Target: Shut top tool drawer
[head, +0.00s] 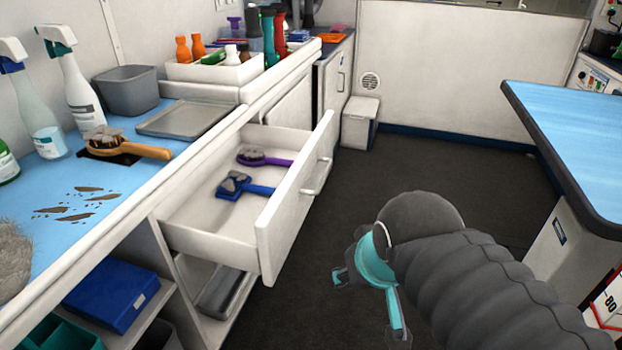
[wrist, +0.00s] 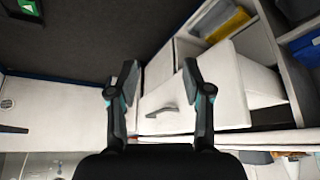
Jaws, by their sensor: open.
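The white top tool drawer (head: 284,218) stands pulled well out from under the left counter in the head view. A blue brush (head: 246,188) and a purple-handled brush (head: 264,158) lie in it. Its front carries a bar handle (head: 318,178). My gripper (head: 368,300) is to the right of the drawer front, apart from it, over the dark floor.
A blue-topped table (head: 575,130) stands at the right. The left counter (head: 60,215) holds spray bottles, a wooden-handled brush (head: 130,147) and a grey tray (head: 185,118). Open shelves with a blue box (head: 112,295) lie below. The floor (head: 440,170) between counter and table is clear.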

